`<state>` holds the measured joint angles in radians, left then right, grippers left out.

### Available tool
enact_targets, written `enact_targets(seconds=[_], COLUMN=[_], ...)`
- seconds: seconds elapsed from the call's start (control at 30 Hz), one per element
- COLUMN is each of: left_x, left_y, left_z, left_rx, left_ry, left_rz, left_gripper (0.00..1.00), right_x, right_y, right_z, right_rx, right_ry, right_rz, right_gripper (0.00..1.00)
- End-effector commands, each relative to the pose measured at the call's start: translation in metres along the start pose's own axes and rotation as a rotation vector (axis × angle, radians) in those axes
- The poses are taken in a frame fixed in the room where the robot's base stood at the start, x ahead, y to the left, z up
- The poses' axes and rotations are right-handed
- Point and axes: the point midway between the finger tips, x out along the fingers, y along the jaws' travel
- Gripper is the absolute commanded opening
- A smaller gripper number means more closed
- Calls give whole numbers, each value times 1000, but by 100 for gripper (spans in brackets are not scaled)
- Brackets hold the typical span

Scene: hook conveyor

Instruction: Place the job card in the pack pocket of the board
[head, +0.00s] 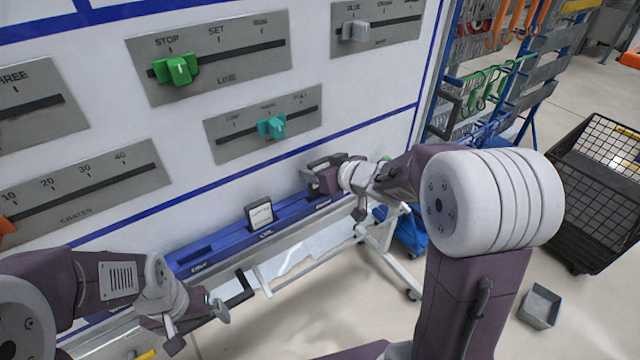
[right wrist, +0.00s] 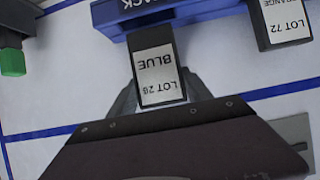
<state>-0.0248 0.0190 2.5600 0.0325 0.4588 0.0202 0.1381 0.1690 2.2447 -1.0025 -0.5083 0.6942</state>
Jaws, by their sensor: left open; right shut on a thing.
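The job card (right wrist: 158,72), dark-framed with a white face reading "BLUE" and a lot number, appears upside down in the right wrist view. My right gripper (head: 318,178) is shut on it, a finger on each side. The card's far end overlaps the edge of the blue pocket strip (right wrist: 190,8), at a pocket whose label ends in "ACK". I cannot tell whether it is inside the pocket. In the head view the gripper mostly hides the card, at the strip's right end. My left gripper (head: 197,325) is open and empty, below the strip's left part.
Another card (head: 261,215), marked "LOT 72 ORANGE" in the wrist view, stands in the strip's middle pocket. The board (head: 190,200) carries sliders with green and teal knobs. A hook rack (head: 490,80), black mesh cart (head: 600,180) and grey bin (head: 540,305) are to the right.

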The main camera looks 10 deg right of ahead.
Motion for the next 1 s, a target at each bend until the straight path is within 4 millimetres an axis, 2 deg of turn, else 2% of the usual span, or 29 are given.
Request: enact_targets(seconds=[0.23,0.47,0.63,0.67,0.7,0.73,1.0], left_x=[30,26,30,29,28,28,28], left_y=[-1,0,-1,-1,-1,-1,-1], left_z=[3,3,3,3,3,3,3], left_rx=[0,0,0,0,0,0,0], left_ry=[0,0,0,0,0,0,0], left_rz=[0,0,0,0,0,0,0], left_gripper=[100,100,100,100,100,100,100], right_x=[20,18,21,20,20,20,20], right_y=[0,0,0,0,0,0,0], right_z=[38,35,40,39,38,38,38], right_rx=[1,0,0,0,0,0,0], right_ry=[-2,0,-1,-1,-1,-1,-1], right_rz=[-1,0,0,0,0,0,0], right_gripper=[17,17,17,66,77,79,79])
